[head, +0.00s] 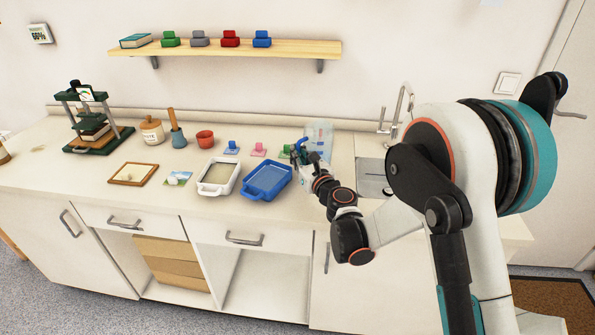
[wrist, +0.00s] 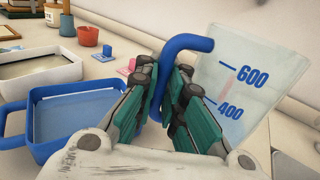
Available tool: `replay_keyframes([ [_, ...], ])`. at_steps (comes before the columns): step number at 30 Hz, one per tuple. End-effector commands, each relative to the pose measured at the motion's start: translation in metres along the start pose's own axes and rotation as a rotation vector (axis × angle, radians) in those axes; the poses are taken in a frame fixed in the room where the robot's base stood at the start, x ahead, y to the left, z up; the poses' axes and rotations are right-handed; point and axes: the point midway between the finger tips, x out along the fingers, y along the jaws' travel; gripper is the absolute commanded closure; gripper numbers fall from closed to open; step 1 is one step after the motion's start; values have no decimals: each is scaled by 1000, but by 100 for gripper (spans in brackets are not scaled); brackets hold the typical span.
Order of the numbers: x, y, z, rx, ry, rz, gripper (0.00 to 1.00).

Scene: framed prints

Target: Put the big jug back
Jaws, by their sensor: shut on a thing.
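The big jug (head: 319,137) is clear with a blue handle and stands at the back right of the counter, left of the sink. In the wrist view the jug (wrist: 232,85) shows blue marks 600 and 400 and looks tilted in the picture. My gripper (head: 300,155) reaches it from the front. In the wrist view my gripper (wrist: 163,90) is shut on the jug's blue handle (wrist: 188,45), with the teal finger pads on both sides of it. Whether the jug's base touches the counter is hidden.
A blue tray (head: 252,194) and a white tray (head: 205,188) lie left of my gripper. Pink (head: 259,149) and blue (head: 232,147) clips stand behind them. The sink (head: 372,186) and tap (head: 398,108) are to the right. A wooden shelf (head: 290,48) hangs above.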

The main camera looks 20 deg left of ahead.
Motion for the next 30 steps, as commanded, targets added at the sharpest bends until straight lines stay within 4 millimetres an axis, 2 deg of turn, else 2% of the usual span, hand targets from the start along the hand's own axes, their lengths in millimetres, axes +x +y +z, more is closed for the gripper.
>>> replay_keyframes([
  [5, 0, 0, -11, 0, 0, 0, 100],
  [12, 0, 0, -44, 0, 0, 0, 100],
  [24, 0, 0, -47, 0, 0, 0, 100],
  [25, 0, 0, -47, 0, 0, 0, 89],
  [27, 0, 0, -47, 0, 0, 0, 73],
  [30, 0, 0, -47, 0, 0, 0, 71],
])
